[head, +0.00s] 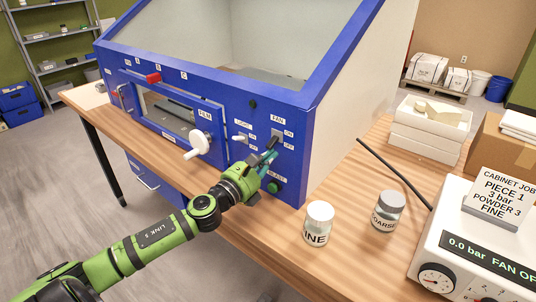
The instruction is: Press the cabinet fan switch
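The blue cabinet (300,130) stands on the wooden bench. Its fan switch (277,134) is a small grey rocker on the front panel, under the label FAN and beside ON and OFF marks. My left gripper (270,151) is at the panel just below and left of this switch, with its dark fingertips close to the switch's lower part. Whether they touch it, and how far apart the fingers are, is too small to tell. The display (490,257) on the white unit reads 0.0 bar and FAN OF, cut off by the frame edge. My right gripper is out of view.
A light switch (240,138) sits left of the fan switch, and a green button (273,187) sits below my gripper. A white handle (199,143) sticks out farther left. Jars marked FINE (318,224) and COARSE (386,212) stand on the bench (350,185) to the right.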

